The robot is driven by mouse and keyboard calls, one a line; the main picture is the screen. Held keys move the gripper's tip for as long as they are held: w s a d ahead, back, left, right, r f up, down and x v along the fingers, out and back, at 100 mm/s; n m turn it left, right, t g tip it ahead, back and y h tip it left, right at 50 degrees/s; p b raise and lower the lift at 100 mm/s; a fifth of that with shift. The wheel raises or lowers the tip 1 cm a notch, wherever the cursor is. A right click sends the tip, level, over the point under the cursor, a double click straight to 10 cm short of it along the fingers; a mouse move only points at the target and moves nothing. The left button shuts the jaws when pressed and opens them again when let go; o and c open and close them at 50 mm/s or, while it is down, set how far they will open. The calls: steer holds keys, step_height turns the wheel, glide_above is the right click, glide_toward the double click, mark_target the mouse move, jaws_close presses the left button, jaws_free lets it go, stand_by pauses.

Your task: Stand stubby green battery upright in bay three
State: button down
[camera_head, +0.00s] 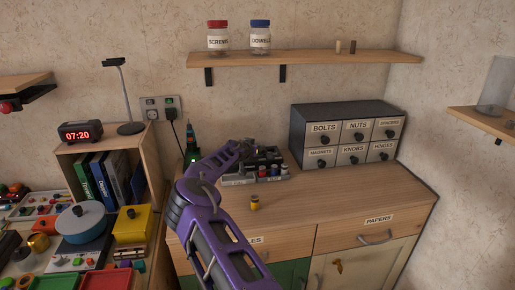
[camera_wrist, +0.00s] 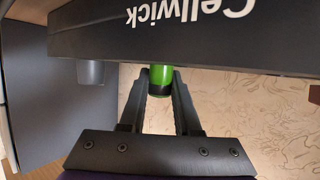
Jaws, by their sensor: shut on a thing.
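The green battery (camera_wrist: 161,78) shows in the wrist view between my two fingers, bright green with a black lower part. My gripper (camera_wrist: 160,92) is shut on it. A dark bar lettered "Cellwick" (camera_wrist: 190,25), upside down in this view, crosses above and hides the battery's far end. In the head view my gripper (camera_head: 250,146) is at the dark charger (camera_head: 268,158) on the cabinet top, and the green battery cannot be made out there. The charger's bays are too small and covered to tell apart, so I cannot tell whether the battery is in one.
Red, blue and grey pieces line the charger's front. A labelled drawer unit (camera_head: 348,133) stands right of it. A shelf (camera_head: 310,59) with jars hangs above. The cabinet top's right front is clear.

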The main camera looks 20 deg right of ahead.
steer(key=shift+s+f+b, duration=0.15)
steer(key=shift+f+b, duration=0.65)
steer(key=shift+b, duration=0.4)
steer(key=c, duration=0.7)
jaws_free()
steer(key=shift+f, duration=0.15)
steer(key=shift+o, duration=0.4)
steer(key=shift+s, duration=0.1)
steer(key=shift+d, duration=0.1)
steer(key=r+p, duration=0.1)
steer(key=p, duration=0.2)
steer(key=shift+r, duration=0.25)
steer(key=v, duration=1.2)
steer(key=shift+w+r+b, duration=0.2)
steer(key=shift+w+b, duration=0.05)
steer(key=shift+b, duration=0.1)
